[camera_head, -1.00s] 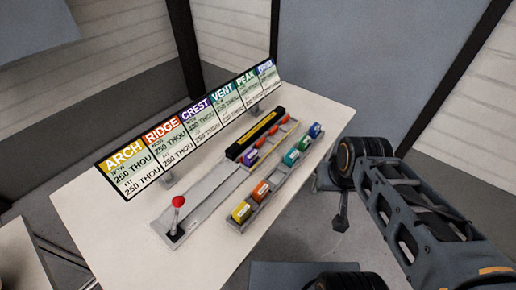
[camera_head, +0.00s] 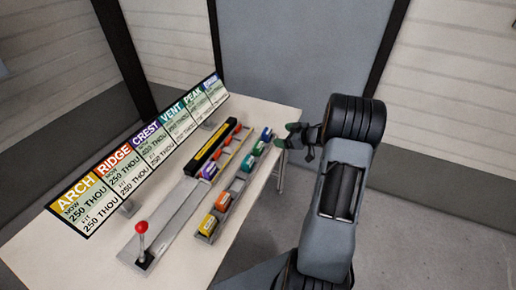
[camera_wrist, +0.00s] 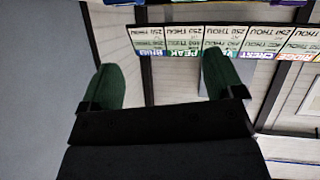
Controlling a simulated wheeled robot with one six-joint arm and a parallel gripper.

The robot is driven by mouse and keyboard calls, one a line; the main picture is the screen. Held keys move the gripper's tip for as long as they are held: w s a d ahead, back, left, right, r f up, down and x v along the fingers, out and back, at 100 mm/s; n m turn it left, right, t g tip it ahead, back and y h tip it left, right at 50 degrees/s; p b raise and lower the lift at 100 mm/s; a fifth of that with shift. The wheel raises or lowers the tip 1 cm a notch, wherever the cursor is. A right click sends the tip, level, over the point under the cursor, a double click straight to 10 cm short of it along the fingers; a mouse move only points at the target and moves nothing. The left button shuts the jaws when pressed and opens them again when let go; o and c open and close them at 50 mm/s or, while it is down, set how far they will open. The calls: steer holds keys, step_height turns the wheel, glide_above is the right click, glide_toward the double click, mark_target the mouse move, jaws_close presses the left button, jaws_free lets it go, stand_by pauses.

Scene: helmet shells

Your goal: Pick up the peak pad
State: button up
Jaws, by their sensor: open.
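The peak pad (camera_head: 258,148) is most likely the small green block with a pale label in the front rack (camera_head: 228,210) on the table, between a teal block and a blue block; its label is too small to read. My gripper (camera_head: 285,136) is just beyond the table's right edge, to the right of the blue block and apart from the rack. In the wrist view my gripper (camera_wrist: 158,85) shows two green fingers spread wide with nothing between them. No pad shows in the wrist view.
The rack also holds yellow (camera_head: 208,226), orange (camera_head: 222,201), teal (camera_head: 248,164) and blue (camera_head: 266,134) blocks. Behind it are a purple block (camera_head: 209,171), a black bar (camera_head: 211,145) and a red-knobbed lever (camera_head: 142,228). A sign board (camera_head: 140,150) stands along the back.

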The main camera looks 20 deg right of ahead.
mark_target(261, 145)
steer(key=a+f+y, duration=0.1)
steer(key=f, duration=0.1)
steer(key=w+a+f, duration=0.1)
steer(key=a, duration=0.1)
steer(key=w+a+f+g+y, duration=0.1)
steer(key=f, duration=0.1)
steer(key=shift+w+a+f+n+y+p, duration=0.25)
steer(key=shift+a+f+n+y+p, duration=0.05)
steer(key=shift+a+f+n+p, duration=0.1)
steer(key=shift+p+x, duration=0.55)
steer(key=shift+x, duration=2.45)
steer(key=shift+s+a, duration=0.1)
steer(key=c, duration=1)
